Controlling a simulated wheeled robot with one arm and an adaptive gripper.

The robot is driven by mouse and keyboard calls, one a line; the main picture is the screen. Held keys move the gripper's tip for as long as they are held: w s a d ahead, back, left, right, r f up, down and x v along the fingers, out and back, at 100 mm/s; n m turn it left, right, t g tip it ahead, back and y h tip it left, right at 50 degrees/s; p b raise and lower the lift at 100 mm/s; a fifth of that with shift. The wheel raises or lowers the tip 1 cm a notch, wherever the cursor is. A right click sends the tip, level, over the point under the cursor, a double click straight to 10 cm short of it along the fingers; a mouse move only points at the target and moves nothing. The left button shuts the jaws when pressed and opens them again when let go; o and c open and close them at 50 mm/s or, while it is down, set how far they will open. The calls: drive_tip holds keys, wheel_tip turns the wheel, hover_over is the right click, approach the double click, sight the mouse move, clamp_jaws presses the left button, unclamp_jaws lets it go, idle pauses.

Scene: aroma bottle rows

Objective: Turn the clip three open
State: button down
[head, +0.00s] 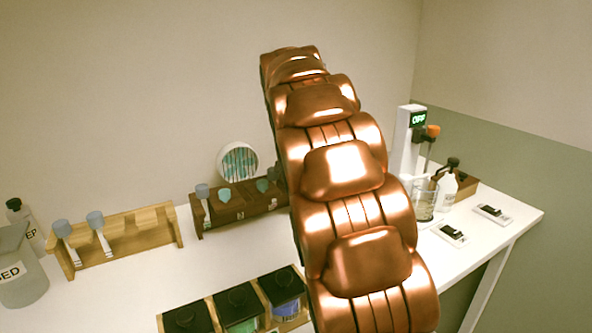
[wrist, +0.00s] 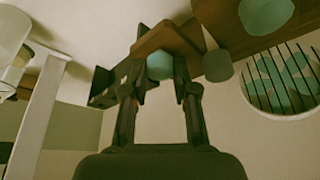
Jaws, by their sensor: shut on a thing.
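In the wrist view my gripper (wrist: 160,76) has its two dark fingers on either side of a teal rounded knob (wrist: 160,65) at the dark wooden rack (wrist: 210,65). It is shut on this knob. Which numbered clip this is cannot be read. In the head view the dark wooden rack (head: 240,208) stands at the back of the table, with a grey-topped piece (head: 203,191) and teal-topped pieces (head: 224,194) along it. My copper arm covers the rack's right end and hides my gripper there.
A round white holder with teal contents (head: 238,160) is behind the rack. A light wooden rack (head: 120,240) with two grey-topped pieces stands left. Dark-lidded boxes (head: 238,305) are in front. A glass beaker (head: 424,200) and a stand (head: 408,135) are at right.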

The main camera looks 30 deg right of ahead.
drive_tip(key=shift+m, duration=0.4)
drive_tip(key=c, duration=0.9)
unclamp_jaws()
drive_tip(key=v, duration=1.2)
drive_tip(key=shift+w, duration=0.2)
drive_tip(key=shift+a, duration=0.15)
